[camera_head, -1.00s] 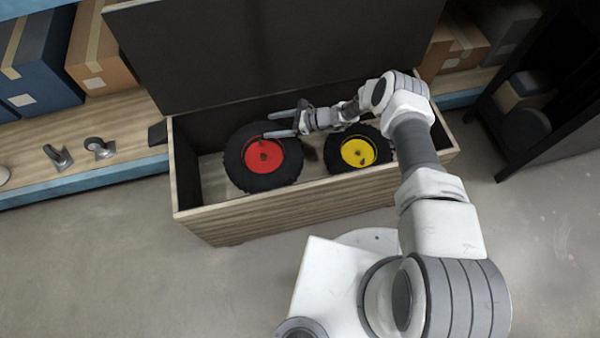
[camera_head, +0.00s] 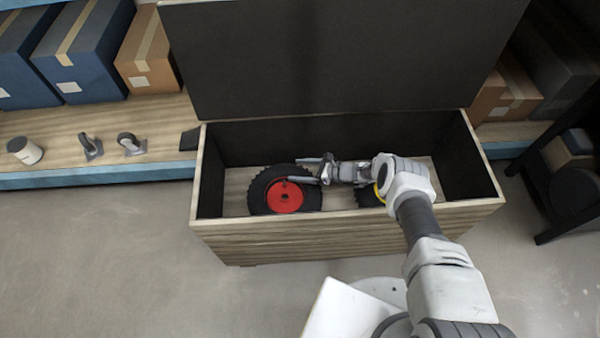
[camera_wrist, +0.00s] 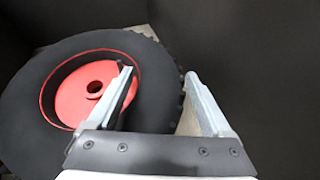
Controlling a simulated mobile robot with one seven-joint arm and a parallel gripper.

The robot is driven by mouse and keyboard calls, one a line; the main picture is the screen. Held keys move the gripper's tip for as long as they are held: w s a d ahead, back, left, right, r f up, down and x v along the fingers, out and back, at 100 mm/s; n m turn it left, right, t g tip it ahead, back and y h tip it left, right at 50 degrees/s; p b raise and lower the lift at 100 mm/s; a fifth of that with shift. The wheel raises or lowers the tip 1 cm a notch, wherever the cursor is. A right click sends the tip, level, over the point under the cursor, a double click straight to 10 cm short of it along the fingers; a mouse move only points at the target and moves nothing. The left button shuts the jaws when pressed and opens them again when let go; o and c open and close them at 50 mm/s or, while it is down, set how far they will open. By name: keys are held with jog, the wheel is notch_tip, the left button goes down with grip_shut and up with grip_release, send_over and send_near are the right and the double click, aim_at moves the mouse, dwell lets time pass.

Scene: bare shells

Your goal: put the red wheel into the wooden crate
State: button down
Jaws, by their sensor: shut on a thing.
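The red wheel (camera_head: 285,196), a black knobbed tyre with a red hub, is inside the wooden crate (camera_head: 340,240), towards its left end. It looks flat or nearly so; I cannot tell whether it touches the crate floor. My gripper (camera_head: 318,172) reaches in from the right and is shut on the wheel's tyre. In the wrist view the wheel (camera_wrist: 95,90) fills the left side, with one finger of my gripper (camera_wrist: 160,95) over the red hub and the other outside the tread. The crate's dark lid (camera_head: 340,60) stands open behind.
A yellow-hubbed wheel (camera_head: 368,194) lies in the crate to the right, mostly hidden by my arm. A shelf (camera_head: 60,140) with boxes and casters runs behind on the left. A dark rack (camera_head: 565,190) stands at right. The floor in front is clear at left.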

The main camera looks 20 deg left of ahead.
jog(key=shift+w+a, duration=0.1)
grip_release()
jog(key=shift+f, duration=0.1)
jog(key=p+v, duration=0.3)
jog(key=v, duration=0.9)
jog(key=shift+p, duration=0.35)
jog(key=d+r+n+g+h, duration=0.1)
jog(key=d+r+n+h, duration=0.25)
jog(key=r, duration=1.15)
jog(key=d+r+n+g+h, duration=0.15)
jog(key=d+r+n, duration=0.3)
jog(key=r, duration=1.05)
jog(key=s+d+r+n+t+h, duration=0.2)
jog(key=s+d+r, duration=0.2)
jog(key=r, duration=0.3)
jog(key=s+d+r+n+t+h, duration=0.15)
jog(key=s+d+r, duration=0.25)
jog(key=r, duration=0.4)
jog(key=s+d+r+n+t+h, duration=0.1)
jog(key=s+d+r+n+h, duration=0.2)
jog(key=r, duration=0.4)
jog(key=s+d+r+n+t+h, duration=0.2)
jog(key=s+d+r+t, duration=0.3)
jog(key=s, duration=0.7)
jog(key=d+r+n, duration=0.1)
jog(key=d+r, duration=0.1)
jog(key=d, duration=0.2)
jog(key=shift+s+d, duration=0.2)
jog(key=shift+s, duration=0.05)
